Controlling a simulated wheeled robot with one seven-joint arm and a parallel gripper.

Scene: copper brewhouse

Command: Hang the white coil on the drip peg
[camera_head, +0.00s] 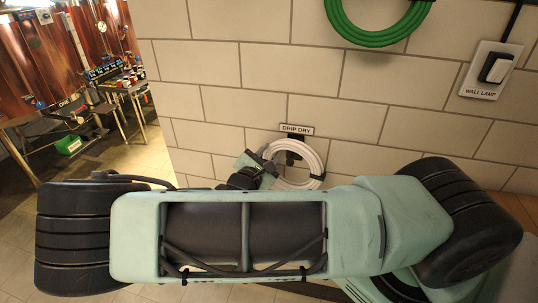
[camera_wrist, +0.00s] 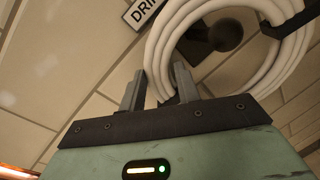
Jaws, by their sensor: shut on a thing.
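The white coil (camera_head: 318,157) is a ring of several loops at the tiled wall, below the DRIP DRY sign (camera_head: 296,129). My gripper (camera_head: 265,163) is shut on the coil's left side. In the wrist view the coil (camera_wrist: 156,48) passes between the two fingers (camera_wrist: 160,86). The drip peg (camera_head: 292,157) is dark. It shows inside the coil's opening in the wrist view as a dark round end (camera_wrist: 226,35) on a dark plate. I cannot tell whether the coil rests on the peg or only surrounds it. A dark band or hook (camera_wrist: 290,20) crosses the coil's right side.
A green coil (camera_head: 372,38) hangs higher on the wall. A wall lamp switch (camera_head: 483,70) is at the upper right. The floor (camera_head: 150,165) between there and the wall is clear.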

